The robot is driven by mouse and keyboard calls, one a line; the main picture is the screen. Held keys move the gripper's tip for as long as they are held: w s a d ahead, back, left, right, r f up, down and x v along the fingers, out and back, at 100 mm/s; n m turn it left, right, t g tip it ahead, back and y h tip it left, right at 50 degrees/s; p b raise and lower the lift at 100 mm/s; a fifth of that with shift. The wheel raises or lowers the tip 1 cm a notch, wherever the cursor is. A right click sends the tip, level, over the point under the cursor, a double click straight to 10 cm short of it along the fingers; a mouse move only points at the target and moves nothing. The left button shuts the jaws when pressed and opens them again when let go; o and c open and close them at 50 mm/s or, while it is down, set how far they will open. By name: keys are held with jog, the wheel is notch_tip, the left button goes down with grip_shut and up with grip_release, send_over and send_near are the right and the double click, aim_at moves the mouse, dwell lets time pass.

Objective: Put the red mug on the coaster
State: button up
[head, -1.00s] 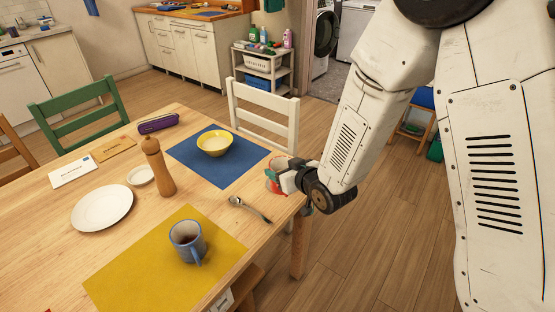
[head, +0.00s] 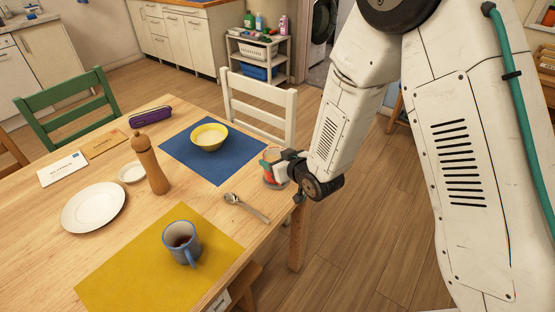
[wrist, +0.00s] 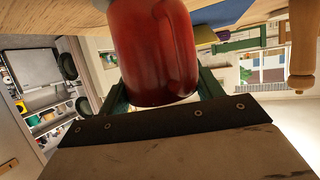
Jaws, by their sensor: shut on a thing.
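The red mug (head: 269,168) is at the table's right edge in the head view, partly hidden by my gripper (head: 283,168). In the wrist view the red mug (wrist: 155,50) fills the top middle, with its handle on the right. Green fingers of my gripper (wrist: 160,90) lie on both sides of it, shut on the mug. Whether its base touches the table is unclear. I cannot identify the coaster for certain; a small round white dish (head: 132,172) lies beside the pepper mill.
The wooden table (head: 50,225) holds a blue-grey mug (head: 182,243) on a yellow mat (head: 120,270), a yellow bowl (head: 208,137) on a blue mat (head: 222,170), a spoon (head: 246,207), a white plate (head: 93,206) and a pepper mill (head: 150,165). A white chair (head: 262,108) stands behind.

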jog(key=shift+f, duration=0.2)
jog(key=shift+f, duration=0.1)
jog(key=o, duration=1.3)
jog(key=shift+c, duration=0.2)
